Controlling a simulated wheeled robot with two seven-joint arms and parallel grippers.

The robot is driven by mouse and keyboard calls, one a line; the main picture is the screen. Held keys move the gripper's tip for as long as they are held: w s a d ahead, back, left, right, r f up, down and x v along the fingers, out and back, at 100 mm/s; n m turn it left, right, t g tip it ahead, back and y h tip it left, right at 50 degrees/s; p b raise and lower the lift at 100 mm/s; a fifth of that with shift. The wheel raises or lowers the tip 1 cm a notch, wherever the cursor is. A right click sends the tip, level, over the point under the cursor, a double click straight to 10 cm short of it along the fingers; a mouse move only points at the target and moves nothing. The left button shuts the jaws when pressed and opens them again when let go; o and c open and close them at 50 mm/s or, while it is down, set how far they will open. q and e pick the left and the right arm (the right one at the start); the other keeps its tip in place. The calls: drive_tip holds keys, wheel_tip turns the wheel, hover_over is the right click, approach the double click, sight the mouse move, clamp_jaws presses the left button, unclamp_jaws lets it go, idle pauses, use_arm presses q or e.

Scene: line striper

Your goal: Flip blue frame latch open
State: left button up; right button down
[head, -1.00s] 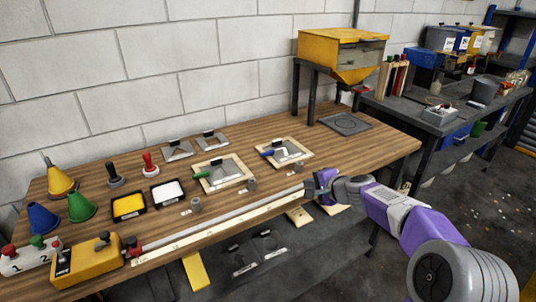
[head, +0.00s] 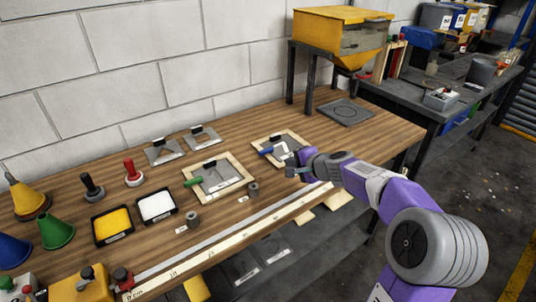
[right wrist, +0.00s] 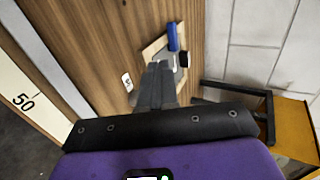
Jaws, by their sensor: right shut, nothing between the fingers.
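The blue latch (head: 266,151) is a short blue handle on the left side of a wooden frame (head: 264,138) on the table. The frame holds a grey metal plate with a pale shape and a black knob. My right gripper (head: 291,168) is shut and empty, just above the table at the frame's front right side. In the right wrist view the closed fingers (right wrist: 160,72) point toward the frame, with the blue latch (right wrist: 172,38) just beyond them. The fingers hide part of the frame, and I cannot tell whether they touch it. My left gripper is not in view.
A second wooden frame with a green latch (head: 193,182) lies to the left. A small grey cylinder (head: 253,189) stands between the frames' front edges. A long ruler rail (head: 220,252) runs along the table front. A yellow hopper (head: 342,32) stands at the back right.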

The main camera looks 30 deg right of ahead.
approach(264, 153)
drive_tip(key=f, duration=0.1)
drive_tip(key=w+f, duration=0.1)
drive_tip(key=f, duration=0.1)
drive_tip(key=shift+w+a+f+p, duration=0.2)
drive_tip(key=shift+w+p, duration=0.1)
drive_tip(key=shift+p, duration=0.05)
drive_tip(key=shift+w+a+r+p, duration=0.15)
drive_tip(key=shift+w+p, duration=0.45)
drive_tip(key=shift+w, duration=1.35)
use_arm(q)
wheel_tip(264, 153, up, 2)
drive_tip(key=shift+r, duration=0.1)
